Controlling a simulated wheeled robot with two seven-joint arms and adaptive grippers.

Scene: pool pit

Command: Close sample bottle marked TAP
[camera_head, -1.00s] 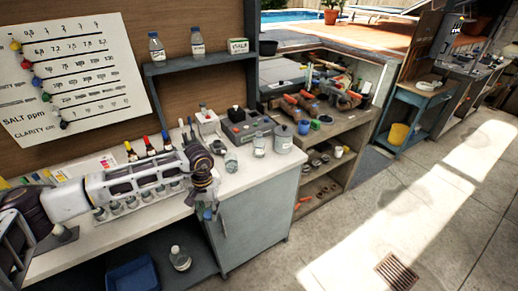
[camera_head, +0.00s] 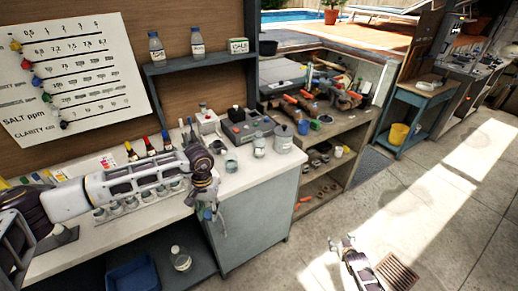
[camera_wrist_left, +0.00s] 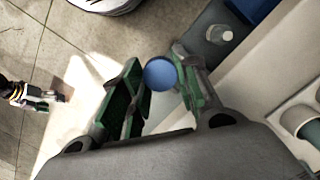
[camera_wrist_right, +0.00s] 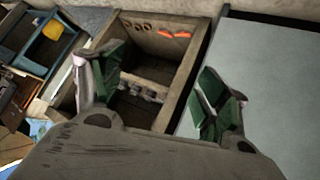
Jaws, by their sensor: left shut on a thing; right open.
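My left gripper (camera_head: 206,208) hangs in front of the counter's front edge. In the left wrist view, its fingers (camera_wrist_left: 160,88) are shut on a round blue cap (camera_wrist_left: 161,74); whether anything is beneath the cap is unclear. My right gripper (camera_head: 342,243) is at the lower right of the head view, over the floor. Its fingers stand apart and empty in the right wrist view (camera_wrist_right: 158,92). Several bottles show: two on the wall shelf (camera_head: 157,47) (camera_head: 197,44), one on the counter (camera_head: 259,146), one on the low shelf (camera_head: 180,258). The TAP mark is not readable on any.
The white counter (camera_head: 240,182) holds a grey jar (camera_head: 283,139), a small container (camera_head: 231,164), a grey device (camera_head: 245,125) and a row of bottles with coloured tops. A blue bin (camera_head: 132,277) is below. A tool shelf (camera_head: 335,142) stands to the right. The floor beyond has free room.

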